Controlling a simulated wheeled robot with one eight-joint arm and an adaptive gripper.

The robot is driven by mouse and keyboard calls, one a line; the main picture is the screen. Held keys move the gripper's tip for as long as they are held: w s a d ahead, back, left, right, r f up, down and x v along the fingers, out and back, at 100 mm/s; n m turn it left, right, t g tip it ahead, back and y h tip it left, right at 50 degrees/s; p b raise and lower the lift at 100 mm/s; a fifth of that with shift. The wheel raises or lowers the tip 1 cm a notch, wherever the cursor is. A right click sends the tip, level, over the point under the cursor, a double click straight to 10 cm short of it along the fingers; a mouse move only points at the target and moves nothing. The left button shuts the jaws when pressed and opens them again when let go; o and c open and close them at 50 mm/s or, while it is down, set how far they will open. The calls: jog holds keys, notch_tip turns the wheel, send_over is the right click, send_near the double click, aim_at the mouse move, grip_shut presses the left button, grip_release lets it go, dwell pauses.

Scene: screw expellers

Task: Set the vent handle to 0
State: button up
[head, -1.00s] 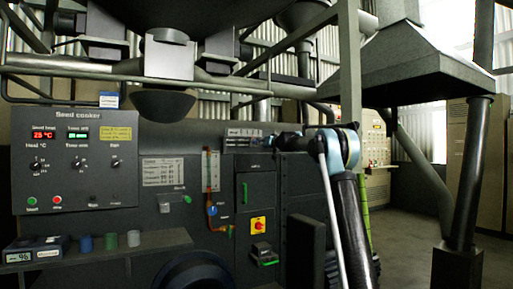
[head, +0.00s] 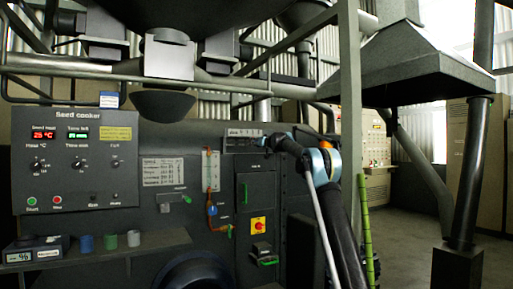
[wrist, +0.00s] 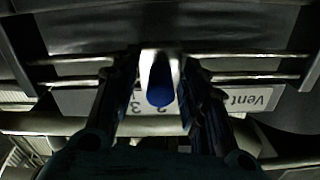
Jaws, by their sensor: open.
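The vent handle (wrist: 161,86) has a blue grip with a pale metal stem. In the wrist view it sits between the two dark fingers of my gripper (wrist: 161,72), which are open on either side of it; I cannot tell if either touches it. Behind it is the white vent scale (wrist: 262,98), seen upside down, with "Vent", "3" and "2" readable; the rest is hidden by the handle and fingers. In the head view the scale plate (head: 243,134) is on the top right of the machine, and my gripper (head: 266,142) is at its right end.
The seed cooker panel (head: 75,160) with displays and knobs is at the left. A valve with a blue knob (head: 212,210) and a red-yellow switch (head: 258,226) are below the scale. A grey post (head: 350,120) stands right of my arm. Metal rods (wrist: 75,60) cross behind the handle.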

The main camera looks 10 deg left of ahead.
jog(key=shift+c, duration=0.2)
grip_shut()
jog(key=s+a, duration=0.4)
jog(key=a, duration=0.3)
jog(key=shift+s, duration=0.35)
jog(key=shift+o, duration=0.2)
grip_release()
jog(key=shift+a, duration=0.1)
jog(key=shift+s, duration=0.1)
jog(key=v, duration=1.1)
jog(key=shift+s+d, duration=0.2)
jog(key=shift+d, duration=0.2)
